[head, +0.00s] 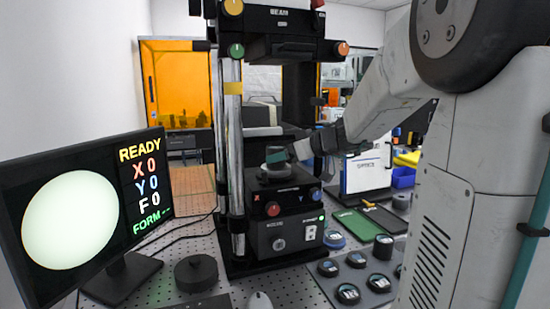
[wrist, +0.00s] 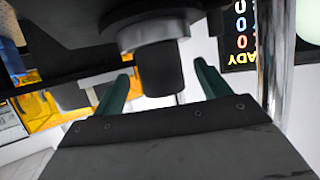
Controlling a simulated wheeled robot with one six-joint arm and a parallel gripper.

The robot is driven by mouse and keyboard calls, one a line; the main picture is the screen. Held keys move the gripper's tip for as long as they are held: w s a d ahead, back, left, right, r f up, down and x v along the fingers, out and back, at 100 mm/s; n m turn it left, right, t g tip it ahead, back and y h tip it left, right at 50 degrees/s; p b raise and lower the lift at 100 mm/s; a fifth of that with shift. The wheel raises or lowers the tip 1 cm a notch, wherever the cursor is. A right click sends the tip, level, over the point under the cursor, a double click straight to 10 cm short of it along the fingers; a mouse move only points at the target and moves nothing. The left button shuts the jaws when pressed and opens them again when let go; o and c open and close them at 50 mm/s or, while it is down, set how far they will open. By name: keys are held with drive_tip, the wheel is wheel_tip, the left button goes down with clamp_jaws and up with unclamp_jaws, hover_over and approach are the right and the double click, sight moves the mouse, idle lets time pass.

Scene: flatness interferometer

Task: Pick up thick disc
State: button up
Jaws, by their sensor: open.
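A dark cylindrical piece, which may be the thick disc, stands on a silver ring (wrist: 150,35) on the instrument's stage. It shows between my fingers in the wrist view (wrist: 160,72), which is upside down. In the head view my gripper (head: 288,152) reaches in from the right at stage height, and its fingers partly hide the piece. My gripper (wrist: 163,88) is open, one green finger on either side of the piece, with gaps visible. Another thick dark disc (head: 196,272) lies on the perforated table at the front, left of the instrument. I cannot tell which disc is meant.
The instrument's silver column (head: 231,140) stands left of the stage, and its head (head: 285,22) overhangs it. A monitor (head: 85,210) stands at left. A grey tray (head: 330,287) with several labelled discs and a green tray (head: 357,225) lie at right.

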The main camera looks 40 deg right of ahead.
sight(271, 154)
drive_tip(key=x, duration=0.5)
drive_tip(key=shift+w+a+r, duration=0.1)
drive_tip(key=shift+r, duration=0.25)
drive_tip(key=c, duration=1.2)
drive_tip(key=shift+c, duration=0.2)
drive_tip(key=shift+r, duration=0.2)
